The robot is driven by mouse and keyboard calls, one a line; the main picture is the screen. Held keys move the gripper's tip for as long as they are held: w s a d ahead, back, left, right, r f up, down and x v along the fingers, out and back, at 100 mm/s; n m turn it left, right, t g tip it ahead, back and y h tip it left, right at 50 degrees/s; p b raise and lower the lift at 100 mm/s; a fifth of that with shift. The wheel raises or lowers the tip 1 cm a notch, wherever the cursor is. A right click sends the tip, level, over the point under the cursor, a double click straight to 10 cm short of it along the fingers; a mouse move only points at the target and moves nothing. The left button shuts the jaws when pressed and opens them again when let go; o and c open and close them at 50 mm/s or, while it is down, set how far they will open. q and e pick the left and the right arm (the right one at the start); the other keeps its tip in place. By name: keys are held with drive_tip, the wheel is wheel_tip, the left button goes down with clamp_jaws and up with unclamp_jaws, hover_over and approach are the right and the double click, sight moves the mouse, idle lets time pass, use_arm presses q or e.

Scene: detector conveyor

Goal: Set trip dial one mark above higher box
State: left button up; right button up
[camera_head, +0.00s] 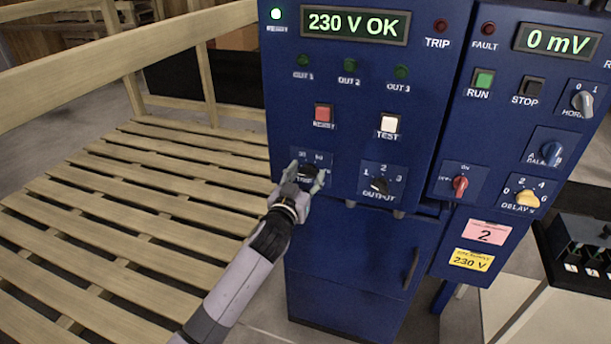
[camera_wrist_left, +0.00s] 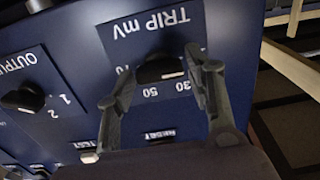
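The trip dial (camera_head: 307,172) is a black knob on the lower left of the blue cabinet's front panel, partly hidden by my left gripper (camera_head: 308,174) in the head view. The left wrist view shows the panel upside down, with the dial (camera_wrist_left: 160,70) under the TRIP mV label and the marks 30 and 50 legible, another partly covered. The fingers of my left gripper (camera_wrist_left: 159,66) stand apart on either side of the dial, with gaps visible. I cannot tell where its pointer aims. My right gripper is not in view.
The output dial (camera_head: 379,186) sits right of the trip dial, below the red reset button (camera_head: 323,115) and white test button (camera_head: 389,124). The displays read 230 V OK (camera_head: 355,24) and 0 mV (camera_head: 557,40). A slatted wooden platform (camera_head: 120,215) lies left.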

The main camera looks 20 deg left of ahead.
use_arm(q)
drive_tip(key=c, duration=0.8)
